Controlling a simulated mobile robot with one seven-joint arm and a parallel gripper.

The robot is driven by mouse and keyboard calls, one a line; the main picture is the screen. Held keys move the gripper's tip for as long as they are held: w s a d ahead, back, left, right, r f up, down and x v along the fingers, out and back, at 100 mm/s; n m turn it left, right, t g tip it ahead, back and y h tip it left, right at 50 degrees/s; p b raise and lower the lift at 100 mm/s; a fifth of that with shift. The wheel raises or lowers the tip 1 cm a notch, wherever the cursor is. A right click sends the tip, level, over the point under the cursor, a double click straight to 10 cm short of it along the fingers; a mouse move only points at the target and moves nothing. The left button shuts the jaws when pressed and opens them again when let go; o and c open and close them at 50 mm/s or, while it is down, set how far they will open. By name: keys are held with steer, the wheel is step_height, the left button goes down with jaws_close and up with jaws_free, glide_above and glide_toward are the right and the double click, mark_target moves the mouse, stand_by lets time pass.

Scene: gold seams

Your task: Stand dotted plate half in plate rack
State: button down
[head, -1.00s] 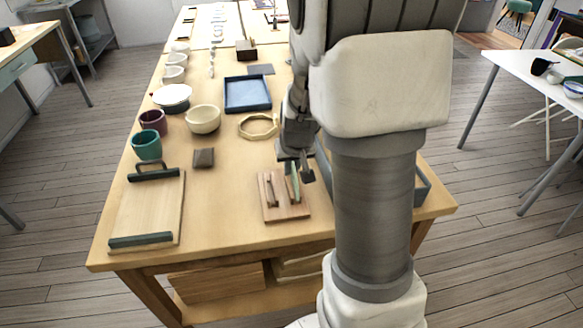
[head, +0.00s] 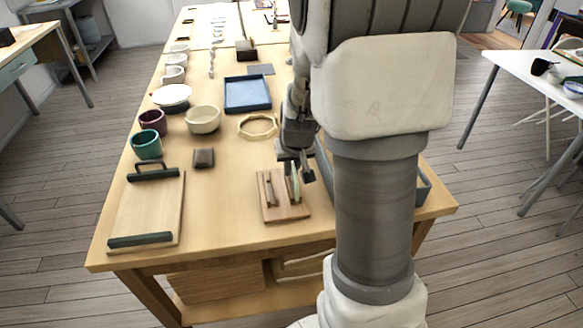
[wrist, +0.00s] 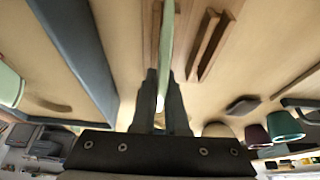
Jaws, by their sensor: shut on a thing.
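The plate half (head: 295,182) is pale green and stands on edge at the wooden plate rack (head: 282,212), near the front of the table. In the wrist view the plate half (wrist: 167,40) shows edge-on between the fingers, beside the rack's bars (wrist: 208,45). My gripper (head: 296,164) is shut on its upper edge, and the dark fingers also show in the wrist view (wrist: 160,95). I cannot tell whether its lower edge touches the rack base. No dots can be made out on it from this angle.
A grey-blue tray (head: 424,188) lies just right of the rack, partly behind my arm. A board with dark handles (head: 148,212) lies at the left.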

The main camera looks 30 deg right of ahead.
steer(key=shift+f+b, duration=0.5)
steer(key=shift+r, duration=0.1)
stand_by(1.0)
steer(key=c, duration=0.9)
jaws_free()
steer(key=shift+o, duration=0.2)
steer(key=o, duration=0.3)
steer(key=shift+o, duration=0.2)
